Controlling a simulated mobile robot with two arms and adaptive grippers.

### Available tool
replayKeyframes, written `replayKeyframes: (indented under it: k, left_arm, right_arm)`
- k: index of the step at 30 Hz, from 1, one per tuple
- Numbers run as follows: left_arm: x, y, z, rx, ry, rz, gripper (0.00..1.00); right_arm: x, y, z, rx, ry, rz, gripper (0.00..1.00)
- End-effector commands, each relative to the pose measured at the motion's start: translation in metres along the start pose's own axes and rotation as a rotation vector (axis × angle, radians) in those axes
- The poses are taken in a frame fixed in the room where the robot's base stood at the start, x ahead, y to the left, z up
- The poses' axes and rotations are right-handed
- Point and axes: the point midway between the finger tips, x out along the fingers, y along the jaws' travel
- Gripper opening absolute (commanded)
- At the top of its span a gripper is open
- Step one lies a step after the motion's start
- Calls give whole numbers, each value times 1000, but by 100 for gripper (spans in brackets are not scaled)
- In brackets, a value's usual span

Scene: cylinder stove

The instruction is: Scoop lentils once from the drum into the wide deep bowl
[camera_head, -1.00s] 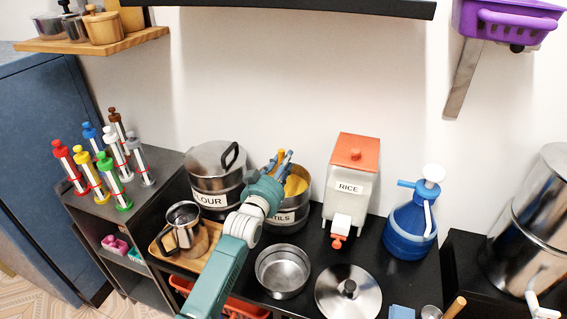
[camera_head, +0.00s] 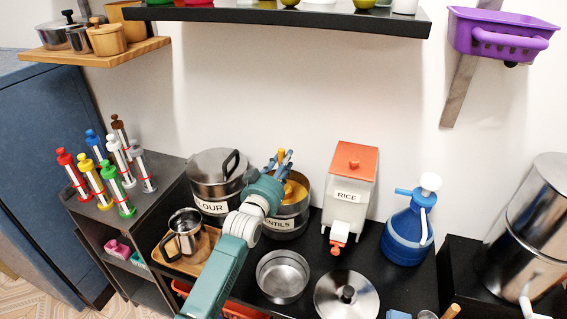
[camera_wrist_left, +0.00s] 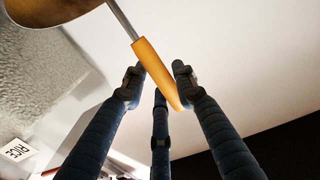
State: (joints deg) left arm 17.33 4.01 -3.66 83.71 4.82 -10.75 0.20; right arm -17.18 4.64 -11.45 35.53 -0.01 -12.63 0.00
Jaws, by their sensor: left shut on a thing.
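The lentils drum (camera_head: 287,219) is a steel cylinder with a partly hidden label, standing at the back of the dark counter. Its open top shows yellow-orange inside. My left gripper (camera_head: 282,162) is over the drum's mouth and partly covers it. It is shut on the orange handle of a utensil; the handle (camera_wrist_left: 155,70) and its thin metal shaft show in the left wrist view. A rounded brownish piece lies at that view's top left. A steel bowl (camera_head: 283,293), likely the wide deep bowl, stands in front of the drum. Its inside looks empty.
A flour drum (camera_head: 215,196) stands left of the lentils drum, a rice dispenser (camera_head: 349,190) right. A steel lid (camera_head: 347,297) lies beside the bowl. A steel jug (camera_head: 184,232) sits on a wooden tray. A blue jug (camera_head: 407,230) stands further right. A black shelf (camera_head: 290,15) hangs above.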

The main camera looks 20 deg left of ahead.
Motion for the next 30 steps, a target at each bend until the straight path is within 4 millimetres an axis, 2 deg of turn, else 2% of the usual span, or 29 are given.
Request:
replayKeyframes:
  k: [1,30]
  left_arm:
    - [0,0,-10,1,3,0,0]
    - [0,0,-87,1,3,0,0]
  right_arm:
    - [-8,0,0,0,0,-1,40]
    - [-79,-1,-7,1,0,-3,40]
